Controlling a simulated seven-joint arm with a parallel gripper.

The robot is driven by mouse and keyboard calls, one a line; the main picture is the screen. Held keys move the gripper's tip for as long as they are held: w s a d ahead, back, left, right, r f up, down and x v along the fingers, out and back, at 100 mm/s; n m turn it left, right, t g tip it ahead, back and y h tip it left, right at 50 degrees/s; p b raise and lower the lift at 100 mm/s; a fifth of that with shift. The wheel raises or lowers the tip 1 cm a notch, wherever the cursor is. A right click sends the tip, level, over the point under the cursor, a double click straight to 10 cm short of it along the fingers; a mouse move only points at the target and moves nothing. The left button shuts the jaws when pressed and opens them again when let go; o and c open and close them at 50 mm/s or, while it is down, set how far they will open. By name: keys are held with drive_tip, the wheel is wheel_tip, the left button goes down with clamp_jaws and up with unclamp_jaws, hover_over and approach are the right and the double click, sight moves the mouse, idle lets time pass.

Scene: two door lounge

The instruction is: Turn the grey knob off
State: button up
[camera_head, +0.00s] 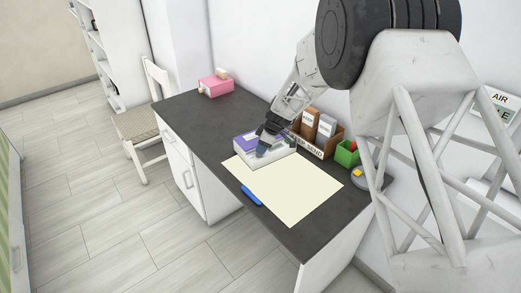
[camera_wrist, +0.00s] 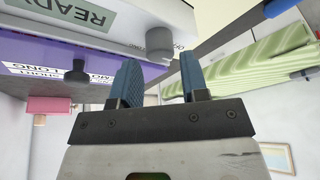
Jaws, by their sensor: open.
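A white box-shaped device (camera_head: 283,149) with a purple panel stands on the dark desk. In the wrist view the device (camera_wrist: 155,12) appears upside down, with a green READY label and a purple panel. A grey knob (camera_wrist: 158,42) sticks out from its white face, beyond my fingertips and in line with the gap between them. A darker knob (camera_wrist: 76,74) is on the purple panel, left of my fingers. My gripper (camera_wrist: 161,80) is open with blue fingers and nothing between them. In the head view my gripper (camera_head: 266,140) is at the device and hides part of it.
A cream mat (camera_head: 295,190) lies in front of the device, with a blue object (camera_head: 251,195) at its edge. A cardboard organizer (camera_head: 318,144), a green box (camera_head: 346,156) and a grey disc (camera_head: 357,180) stand to the right. A pink box (camera_head: 215,88) is at the far end.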

drive_tip(key=shift+v, duration=2.65)
drive_tip(key=s+d+r+m+t+h, duration=0.1)
drive_tip(key=s+d+r+m, duration=0.3)
drive_tip(key=s+d+r, duration=0.5)
drive_tip(key=s+d+r+m+h, duration=0.1)
drive_tip(key=s+d+r+m, duration=0.35)
drive_tip(key=s+r, duration=0.8)
drive_tip(key=s+d+m+h, duration=0.1)
drive_tip(key=s+d+m, duration=0.1)
drive_tip(key=s, duration=0.7)
drive_tip(key=s+d+r+m+h, duration=0.1)
drive_tip(key=s+d+m, duration=0.2)
drive_tip(key=s, duration=0.7)
drive_tip(key=s+d+m+t, duration=0.1)
drive_tip(key=s+d+m, duration=0.2)
drive_tip(key=s, duration=0.7)
drive_tip(key=d, duration=0.2)
drive_tip(key=shift+d+r+h, duration=0.3)
drive_tip(key=shift+r+h, duration=0.1)
drive_tip(key=shift+m, duration=0.25)
